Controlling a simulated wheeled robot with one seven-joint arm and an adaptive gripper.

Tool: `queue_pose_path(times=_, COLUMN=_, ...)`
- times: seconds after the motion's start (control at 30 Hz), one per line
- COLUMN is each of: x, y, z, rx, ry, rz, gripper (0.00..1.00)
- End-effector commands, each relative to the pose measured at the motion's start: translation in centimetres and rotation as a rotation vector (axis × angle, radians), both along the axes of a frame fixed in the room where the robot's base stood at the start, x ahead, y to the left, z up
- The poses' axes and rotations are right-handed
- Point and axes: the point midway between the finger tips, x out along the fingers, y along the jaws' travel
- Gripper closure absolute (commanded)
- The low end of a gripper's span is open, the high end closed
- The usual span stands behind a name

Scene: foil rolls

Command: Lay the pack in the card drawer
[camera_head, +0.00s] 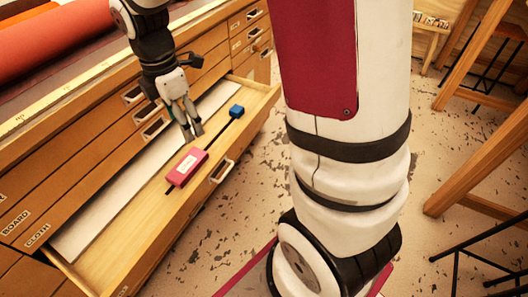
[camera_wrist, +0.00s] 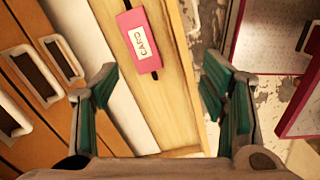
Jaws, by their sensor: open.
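A small pink block (camera_head: 187,167) with a white label lies in the open drawer (camera_head: 150,240). I cannot tell whether this block is the pack or a marker. My gripper (camera_head: 191,134) is open and empty above the drawer, just behind the pink block. In the wrist view its fingers (camera_wrist: 162,88) stand wide apart, with the pink block beyond them, untouched.
A blue block (camera_head: 236,111) sits at the far end of the same dark strip. A long pale sheet or panel (camera_head: 110,205) lies along the drawer's back side. Shut drawers labelled "BOARD" and "CLOTH" are at left. Rolls (camera_head: 50,40) lie on top. Wooden legs (camera_head: 475,170) stand at right.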

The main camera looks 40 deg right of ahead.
Motion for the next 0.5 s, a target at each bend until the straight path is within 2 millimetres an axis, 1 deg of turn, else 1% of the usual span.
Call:
queue_pose_path(times=0.03, x=-1.5, y=-0.1, z=2.0, rx=-0.010, ry=-0.018, rz=-0.090, gripper=0.34)
queue_pose_path(times=0.1, x=-3.9, y=-0.3, z=4.1, rx=-0.020, ry=-0.031, rz=-0.234, gripper=0.34)
queue_pose_path(times=0.17, x=-6.0, y=-0.4, z=5.7, rx=-0.024, ry=-0.043, rz=-0.357, gripper=0.34)
queue_pose_path(times=0.2, x=-7.4, y=-0.5, z=6.7, rx=-0.025, ry=-0.053, rz=-0.439, gripper=0.34)
queue_pose_path(times=0.33, x=-12.2, y=-0.5, z=9.3, rx=-0.017, ry=-0.079, rz=-0.707, gripper=0.34)
queue_pose_path(times=0.47, x=-17.1, y=-0.5, z=10.9, rx=0.005, ry=-0.100, rz=-0.972, gripper=0.34)
queue_pose_path(times=0.5, x=-18.6, y=-0.4, z=11.2, rx=0.015, ry=-0.105, rz=-1.054, gripper=0.34)
